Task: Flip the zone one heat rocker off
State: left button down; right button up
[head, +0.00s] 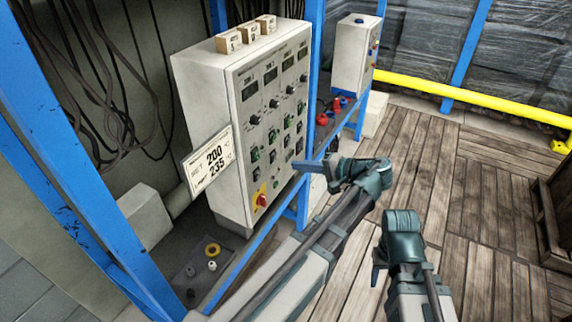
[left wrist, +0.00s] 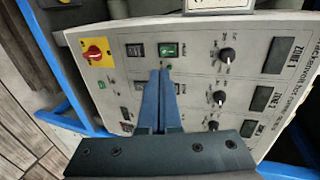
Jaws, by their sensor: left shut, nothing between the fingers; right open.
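The control cabinet (head: 210,90) stands at the left in the head view, its front full of displays, knobs and rockers. In the left wrist view the panel looks turned on its side, with the ZONE 1 row at the top. That row holds a display (left wrist: 278,55), a knob (left wrist: 227,55), a green rocker (left wrist: 168,50) and a dark rocker (left wrist: 135,50); their small labels are unreadable. My left gripper (left wrist: 162,74) is shut and empty, its tips appearing just below the green rocker; contact cannot be told. My right gripper (head: 378,268) is open, away from the cabinet.
A red rotary switch on yellow (left wrist: 95,50) sits beside the ZONE 1 rockers. A temperature placard (head: 210,160) sticks out at the cabinet's left edge. Blue frame posts (head: 60,130) flank the cabinet. A smaller box (head: 352,55) stands behind.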

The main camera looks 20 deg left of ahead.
pick_arm(q)
jog(key=b, duration=0.4)
send_near(253, 161)
jog(key=x, duration=0.5)
jog(key=shift+s+a, duration=0.1)
jog(key=shift+a+f+b, duration=0.1)
jog(key=shift+f+b, duration=0.2)
jog(key=shift+b, duration=0.1)
jog(key=shift+a+y+b, duration=0.1)
jog(key=shift+y+b, duration=0.2)
jog(key=shift+b, duration=0.1)
jog(key=shift+r+p, duration=0.2)
jog(key=shift+p, duration=0.1)
